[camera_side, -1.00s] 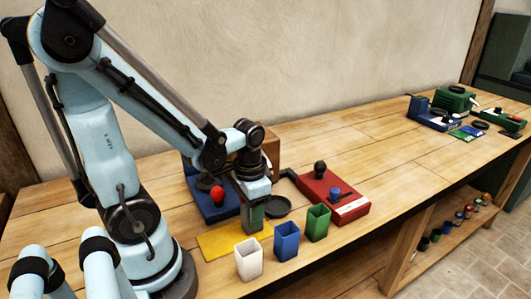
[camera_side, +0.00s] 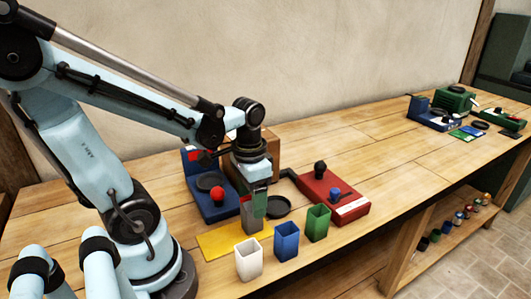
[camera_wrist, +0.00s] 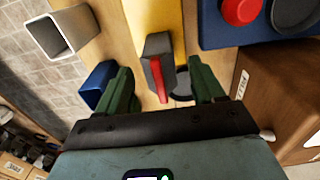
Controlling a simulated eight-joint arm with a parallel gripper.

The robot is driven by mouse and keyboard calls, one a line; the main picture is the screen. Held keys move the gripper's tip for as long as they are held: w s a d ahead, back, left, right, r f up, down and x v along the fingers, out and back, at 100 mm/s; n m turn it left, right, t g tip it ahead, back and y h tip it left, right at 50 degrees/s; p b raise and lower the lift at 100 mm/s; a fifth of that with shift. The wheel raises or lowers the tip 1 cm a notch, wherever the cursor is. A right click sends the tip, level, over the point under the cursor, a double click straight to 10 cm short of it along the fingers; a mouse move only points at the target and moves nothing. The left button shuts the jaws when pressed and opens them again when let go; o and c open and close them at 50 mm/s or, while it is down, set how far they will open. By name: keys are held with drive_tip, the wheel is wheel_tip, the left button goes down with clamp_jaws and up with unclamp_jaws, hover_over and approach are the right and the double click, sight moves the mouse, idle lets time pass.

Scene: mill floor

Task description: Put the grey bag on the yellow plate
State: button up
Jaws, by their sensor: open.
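The grey bag (camera_side: 250,219) stands upright at the back right part of the flat yellow plate (camera_side: 218,244) and appears to rest on it. In the wrist view the bag (camera_wrist: 157,47) has a red strip along its top, and the yellow plate (camera_wrist: 150,14) shows behind and beside it. My gripper (camera_side: 255,203) is open just above the bag. In the wrist view its green fingers (camera_wrist: 163,84) are spread to either side of the bag's top, with gaps between. The bag's underside is hidden.
White (camera_side: 248,260), blue (camera_side: 286,243) and green (camera_side: 317,224) cups stand in front and right. A blue box with a red button (camera_side: 217,193), a brown box (camera_wrist: 285,85), a black disc (camera_side: 280,207) and a red box (camera_side: 335,200) are close by.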

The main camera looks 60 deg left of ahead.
wheel_tip(320, 180, up, 8)
drive_tip(key=shift+f, duration=0.1)
drive_tip(key=w+d+f+t, duration=0.1)
drive_tip(key=w+d+t, duration=0.4)
drive_tip(key=t, duration=0.2)
drive_tip(key=shift+w+d+f, duration=0.15)
drive_tip(key=shift+w+d, duration=0.1)
drive_tip(key=shift+w, duration=0.1)
